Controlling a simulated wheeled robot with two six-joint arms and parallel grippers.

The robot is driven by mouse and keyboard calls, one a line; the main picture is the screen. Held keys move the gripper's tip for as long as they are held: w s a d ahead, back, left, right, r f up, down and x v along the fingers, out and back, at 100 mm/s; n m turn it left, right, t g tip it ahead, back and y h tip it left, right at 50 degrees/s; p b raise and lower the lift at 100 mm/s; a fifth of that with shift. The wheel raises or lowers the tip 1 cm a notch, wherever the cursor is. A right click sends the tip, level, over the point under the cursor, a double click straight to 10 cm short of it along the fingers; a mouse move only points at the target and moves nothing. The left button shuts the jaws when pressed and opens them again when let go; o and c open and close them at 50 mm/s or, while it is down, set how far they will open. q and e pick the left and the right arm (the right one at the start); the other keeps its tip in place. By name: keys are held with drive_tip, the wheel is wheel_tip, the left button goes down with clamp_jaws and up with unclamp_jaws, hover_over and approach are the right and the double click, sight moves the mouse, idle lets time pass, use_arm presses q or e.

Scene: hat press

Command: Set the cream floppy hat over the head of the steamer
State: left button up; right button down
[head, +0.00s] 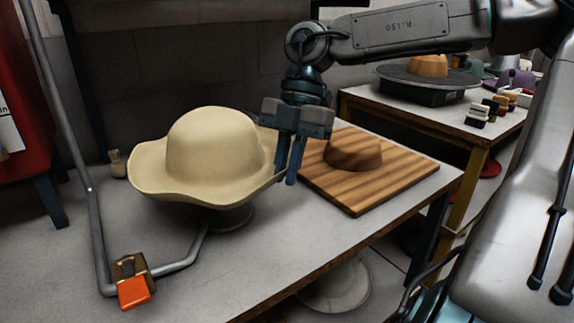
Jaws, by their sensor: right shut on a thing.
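The cream floppy hat (213,145) is upright, crown up, with its wavy brim spread level above the left part of the table. My right gripper (286,170) is shut on the right edge of its brim, with the fingers pointing down. Below the hat, a grey round base (235,217) shows on the table, and a grey pipe (182,263) runs to it; this looks like the steamer. The steamer's head is hidden under the hat, so I cannot tell whether the hat rests on it or hangs above it. My left gripper is out of view.
A striped wooden board (400,182) with a brown wooden dome (352,150) lies right of the hat. An orange-tipped fitting (134,290) is at the front left. A small bottle (117,163) stands behind the brim. A second table (420,108) holds other hats and small items.

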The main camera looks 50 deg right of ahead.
drive_tip(key=shift+f+b, duration=0.35)
drive_tip(key=shift+f, duration=0.1)
drive_tip(key=c, duration=1.4)
unclamp_jaws()
drive_tip(key=shift+r, duration=0.1)
drive_tip(key=p+v, duration=0.4)
drive_tip(key=v, duration=0.1)
drive_tip(key=p+v, duration=0.2)
drive_tip(key=shift+s+a+r, duration=0.15)
drive_tip(key=shift+a+r, duration=0.1)
drive_tip(key=shift+r, duration=0.15)
drive_tip(key=shift+s+d+r, duration=0.1)
drive_tip(key=shift+d+r, duration=0.1)
drive_tip(key=shift+r, duration=0.15)
drive_tip(key=shift+r+p, duration=0.2)
drive_tip(key=shift+p, duration=0.2)
